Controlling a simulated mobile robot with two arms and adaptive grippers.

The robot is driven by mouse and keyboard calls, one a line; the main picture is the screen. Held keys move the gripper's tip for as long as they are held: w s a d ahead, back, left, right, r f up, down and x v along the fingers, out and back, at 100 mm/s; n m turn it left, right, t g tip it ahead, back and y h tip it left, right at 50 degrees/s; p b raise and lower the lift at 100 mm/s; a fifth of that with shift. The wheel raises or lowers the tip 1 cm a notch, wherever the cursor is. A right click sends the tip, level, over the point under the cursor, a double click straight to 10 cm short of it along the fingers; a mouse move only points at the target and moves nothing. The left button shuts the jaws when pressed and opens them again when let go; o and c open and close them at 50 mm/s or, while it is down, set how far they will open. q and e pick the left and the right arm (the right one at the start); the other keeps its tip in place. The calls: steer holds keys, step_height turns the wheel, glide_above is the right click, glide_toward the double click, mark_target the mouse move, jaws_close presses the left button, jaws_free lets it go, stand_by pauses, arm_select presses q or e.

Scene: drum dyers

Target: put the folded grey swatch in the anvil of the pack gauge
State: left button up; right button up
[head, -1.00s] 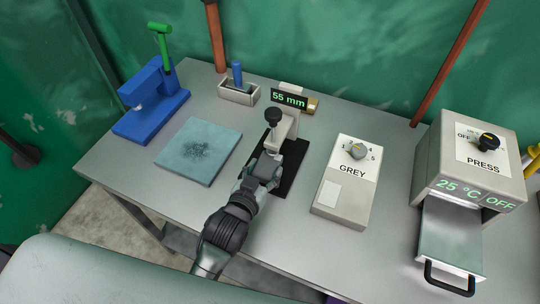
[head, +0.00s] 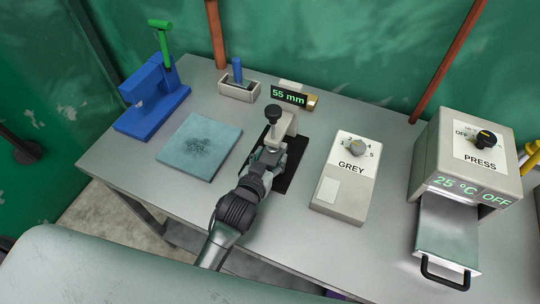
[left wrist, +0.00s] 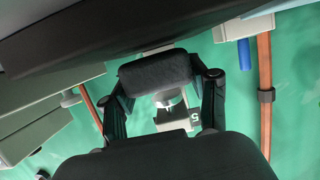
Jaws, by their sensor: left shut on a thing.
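The pack gauge (head: 286,122) stands on a black base strip at the middle of the bench, with a dark knob on top and a display reading 55 mm. My left gripper (head: 268,158) is right in front of the gauge and hides its lower part and anvil. In the left wrist view, the left gripper (left wrist: 163,80) is shut on the folded grey swatch (left wrist: 155,73), a dark, rounded pad between its two fingers. Part of the gauge shows beyond the pad there. I cannot tell whether the swatch touches the anvil. My right gripper is not in view.
A grey control box (head: 345,185) marked GREY stands close right of the gauge. The press (head: 475,150), reading 25 °C and OFF, has its tray out at far right. A blue-green pad (head: 199,147) and a blue tool (head: 152,100) are at left.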

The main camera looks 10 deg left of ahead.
arm_select(q)
steer(key=o, duration=1.1)
steer(key=shift+f, duration=0.1)
steer(key=shift+r, duration=0.25)
steer(key=shift+r+p, duration=0.35)
steer(key=shift+r, duration=0.15)
steer(key=b+v, duration=0.1)
steer(key=v, duration=0.4)
steer(key=b+v, duration=0.1)
steer(key=v, duration=0.5)
steer(key=shift+f, duration=0.25)
steer(key=shift+s+a+r, duration=0.15)
steer(key=shift+s+r, duration=0.1)
steer(key=shift+s, duration=0.25)
